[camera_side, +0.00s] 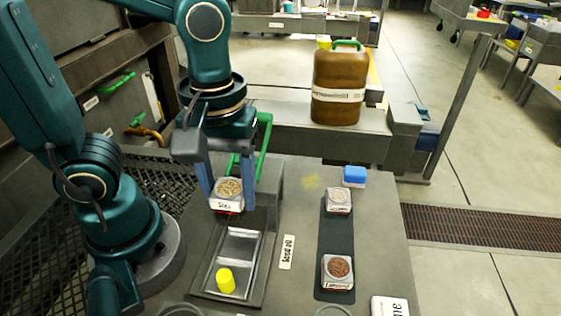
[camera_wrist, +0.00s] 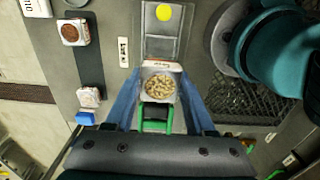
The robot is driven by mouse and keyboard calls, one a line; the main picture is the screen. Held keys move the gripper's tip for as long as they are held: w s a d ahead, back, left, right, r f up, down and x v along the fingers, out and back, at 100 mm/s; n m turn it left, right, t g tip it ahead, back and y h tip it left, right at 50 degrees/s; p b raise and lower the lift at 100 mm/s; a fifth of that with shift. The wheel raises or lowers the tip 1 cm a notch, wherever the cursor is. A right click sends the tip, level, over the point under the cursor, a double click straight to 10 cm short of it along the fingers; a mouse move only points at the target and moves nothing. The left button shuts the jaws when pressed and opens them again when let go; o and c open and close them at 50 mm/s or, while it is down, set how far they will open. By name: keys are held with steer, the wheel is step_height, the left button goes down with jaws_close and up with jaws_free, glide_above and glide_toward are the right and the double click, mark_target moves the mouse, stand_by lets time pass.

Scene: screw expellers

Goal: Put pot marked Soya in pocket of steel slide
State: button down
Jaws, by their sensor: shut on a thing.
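My gripper (camera_side: 228,196) is shut on a square pot (camera_side: 228,187) of pale tan pellets, with one blue finger on each side. The pot's white label is short and too blurred to read surely. The pot looks upright and is held above the far end of the steel slide (camera_side: 262,243). The slide is a shallow metal tray with a divider across it, and a yellow cylinder (camera_side: 226,281) stands in its near part. In the wrist view the held pot (camera_wrist: 158,88) is between the fingers, and the slide (camera_wrist: 148,46) extends beyond it.
Two other labelled pots, one pale (camera_side: 339,200) and one reddish-brown (camera_side: 338,270), stand on a dark strip to the right. A blue block (camera_side: 354,176) is behind them. A white label plate (camera_side: 287,252) lies beside the slide. A brown jerrycan (camera_side: 339,85) stands behind.

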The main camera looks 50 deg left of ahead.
steer(key=shift+f, duration=3.6)
steer(key=shift+f, duration=1)
steer(key=shift+c, duration=0.8)
jaws_free()
steer(key=shift+o, duration=0.8)
steer(key=shift+r, duration=0.1)
steer(key=shift+r, duration=4.4)
